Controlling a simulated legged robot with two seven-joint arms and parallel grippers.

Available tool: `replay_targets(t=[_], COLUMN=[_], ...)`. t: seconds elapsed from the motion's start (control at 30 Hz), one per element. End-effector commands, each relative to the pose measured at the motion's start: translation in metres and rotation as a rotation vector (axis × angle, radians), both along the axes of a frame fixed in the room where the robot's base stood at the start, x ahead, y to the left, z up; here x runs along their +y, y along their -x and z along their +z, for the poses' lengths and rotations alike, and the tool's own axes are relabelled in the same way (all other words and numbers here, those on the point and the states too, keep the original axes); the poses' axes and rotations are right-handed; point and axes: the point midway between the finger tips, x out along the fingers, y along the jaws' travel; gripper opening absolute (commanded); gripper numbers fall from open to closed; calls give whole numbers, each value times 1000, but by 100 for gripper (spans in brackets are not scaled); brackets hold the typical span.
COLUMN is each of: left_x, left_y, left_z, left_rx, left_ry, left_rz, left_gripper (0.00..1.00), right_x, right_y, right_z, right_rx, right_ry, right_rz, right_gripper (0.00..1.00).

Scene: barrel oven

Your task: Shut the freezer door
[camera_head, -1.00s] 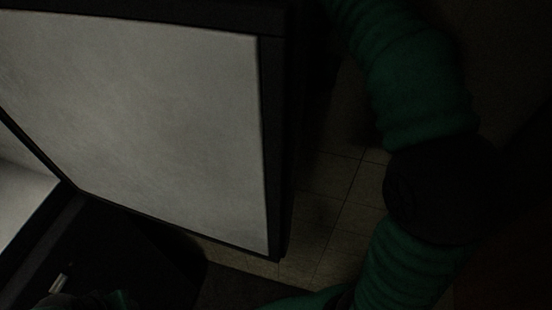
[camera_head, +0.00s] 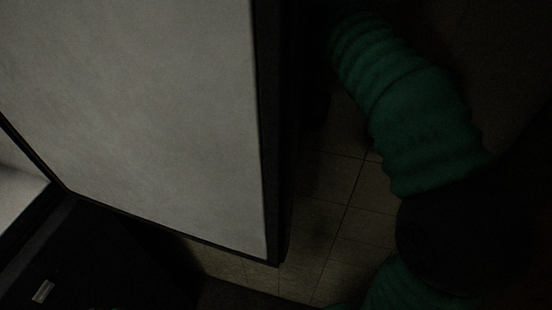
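The freezer door (camera_head: 150,110) fills the left and middle of the head view. Its large pale grey panel faces me, with a dark edge along its right side and bottom. It stands open at an angle to the dark body at the lower left. My green-sleeved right arm runs down the right side of the view, beyond the door's dark edge. Its upper end goes into shadow behind the door's right edge, so its gripper is hidden and contact with the door cannot be seen. My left gripper is out of view.
A pale interior surface (camera_head: 18,205) shows at the far left edge. A dark front with a small light handle or label (camera_head: 43,290) lies at the lower left. Tiled floor (camera_head: 335,210) is visible between the door and my arm. The scene is very dim.

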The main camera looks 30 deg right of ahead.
Motion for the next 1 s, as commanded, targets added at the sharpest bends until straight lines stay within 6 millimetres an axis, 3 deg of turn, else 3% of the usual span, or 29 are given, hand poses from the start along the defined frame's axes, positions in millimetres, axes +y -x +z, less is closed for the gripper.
replay_targets(t=[0.07,0.37,1.0], left_x=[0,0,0], left_y=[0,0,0], left_z=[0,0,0], left_rx=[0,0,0], left_ry=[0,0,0], left_rz=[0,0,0], left_gripper=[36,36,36], right_x=[0,0,0], right_y=[-1,-1,-1], right_z=[0,0,-1], right_rx=[1,1,2], right_ry=[0,0,1], right_rz=[0,0,0], right_gripper=[37,0,0])
